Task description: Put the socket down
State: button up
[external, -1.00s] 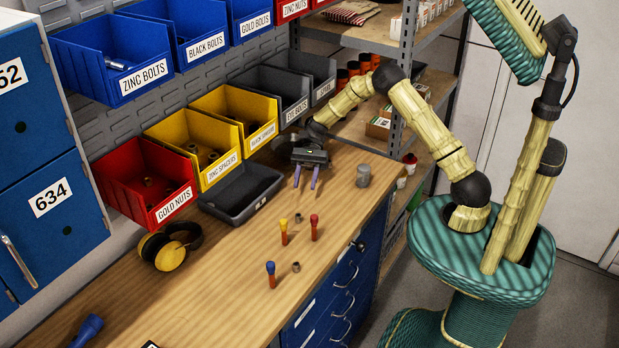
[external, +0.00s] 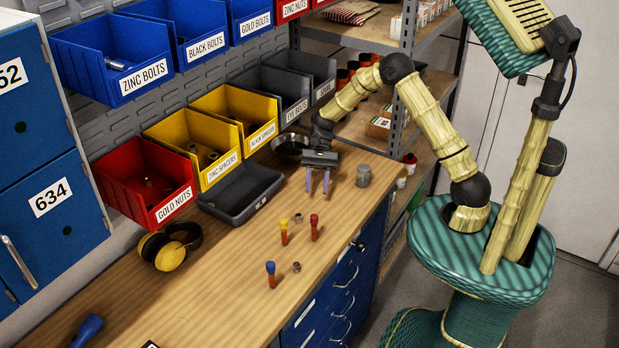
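My gripper (external: 317,190) hangs above the wooden workbench (external: 225,280), its two purple fingers pointing down and apart. I see nothing between the fingers. Two small metal pieces that look like sockets or nuts are on the bench. One small metal piece (external: 298,217) is between the yellow-topped and red-topped drivers. The other small metal piece (external: 296,267) is beside the blue-topped driver. A larger grey cylinder (external: 363,176) stands to the right of my gripper, apart from it. I cannot tell which of these is the socket.
A yellow-topped driver (external: 284,232), a red-topped driver (external: 314,227) and a blue-topped driver (external: 271,275) stand upright. A dark tray (external: 242,210) lies below the bins. A round dark dish (external: 289,148) is behind my gripper. Yellow ear defenders (external: 168,252) lie left. The front bench is mostly clear.

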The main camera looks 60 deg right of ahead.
jog(key=s+d+n+t+h, duration=0.1)
jog(key=s+d+h, duration=0.1)
jog(key=s+d+n+t+h, duration=0.1)
jog(key=s+d+n+h, duration=0.1)
jog(key=s, duration=0.1)
jog(key=s+d+r+n+h, duration=0.1)
jog(key=s+n+h, duration=0.1)
jog(key=shift+s+d+t, duration=0.35)
jog(key=shift+d+t, duration=0.05)
jog(key=s+d+r+n+t+h, duration=0.3)
jog(key=s+d+n+t, duration=0.1)
jog(key=s+d+n, duration=0.1)
jog(key=shift+s+d+n, duration=0.2)
jog(key=shift+s+n, duration=0.6)
jog(key=shift+s, duration=0.2)
jog(key=shift+o, duration=0.2)
jog(key=shift+r, duration=0.15)
